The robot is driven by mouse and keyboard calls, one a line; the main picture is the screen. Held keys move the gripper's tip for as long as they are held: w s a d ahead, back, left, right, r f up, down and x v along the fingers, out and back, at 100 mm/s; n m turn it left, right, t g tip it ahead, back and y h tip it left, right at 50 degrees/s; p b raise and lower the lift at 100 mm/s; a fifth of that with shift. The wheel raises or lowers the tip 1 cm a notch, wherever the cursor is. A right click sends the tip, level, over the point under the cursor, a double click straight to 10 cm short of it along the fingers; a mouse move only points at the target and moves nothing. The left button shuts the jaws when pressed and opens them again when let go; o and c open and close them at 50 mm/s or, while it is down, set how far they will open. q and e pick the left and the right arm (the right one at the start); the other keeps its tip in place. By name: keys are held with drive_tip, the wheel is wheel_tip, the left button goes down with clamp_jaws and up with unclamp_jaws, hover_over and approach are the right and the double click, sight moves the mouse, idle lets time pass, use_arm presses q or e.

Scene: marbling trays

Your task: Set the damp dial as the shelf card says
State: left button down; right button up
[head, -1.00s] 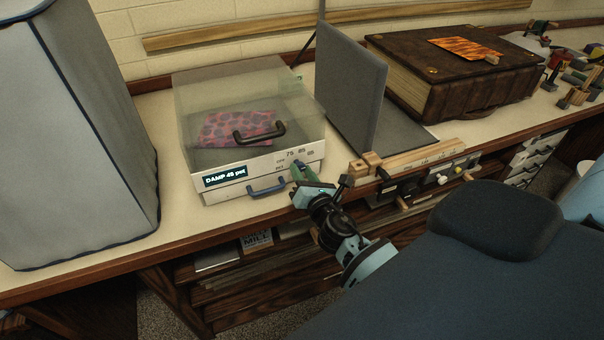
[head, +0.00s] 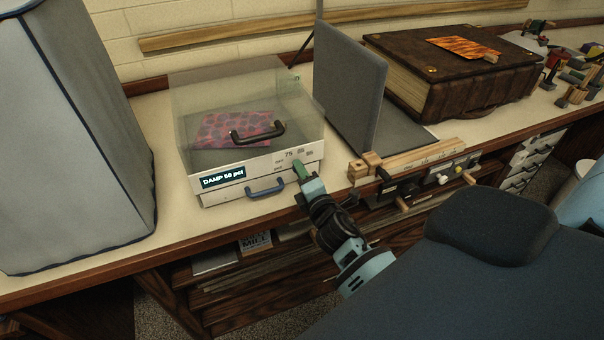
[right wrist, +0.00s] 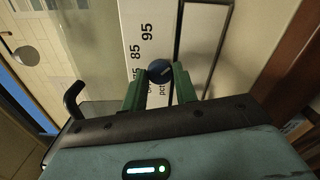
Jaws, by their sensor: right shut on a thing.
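The clear-lidded damp box (head: 263,168) stands on the bench with a patterned sheet inside. Its lit display (head: 223,176) seems to read about "DAMP 50 pct", though the digits are small. The dial is a small dark blue knob (right wrist: 159,71) in the right wrist view, with 85 and 95 printed near it. My right gripper (head: 301,170) is at the right end of the box front. Its green fingers (right wrist: 158,86) are shut on the dial, one on each side. In the head view they hide the dial. I cannot make out the shelf card. My left gripper is out of view.
A blue drawer handle (head: 265,188) is just left of my right gripper. A grey upright panel (head: 348,85) and a wooden rail (head: 420,160) stand to the right. A large covered block (head: 70,140) is at the left. A thick brown book (head: 450,75) lies behind.

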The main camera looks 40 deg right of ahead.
drive_tip(key=shift+m, duration=0.5)
drive_tip(key=o, duration=1)
drive_tip(key=shift+c, duration=0.2)
drive_tip(key=v, duration=0.7)
drive_tip(key=shift+s, duration=0.4)
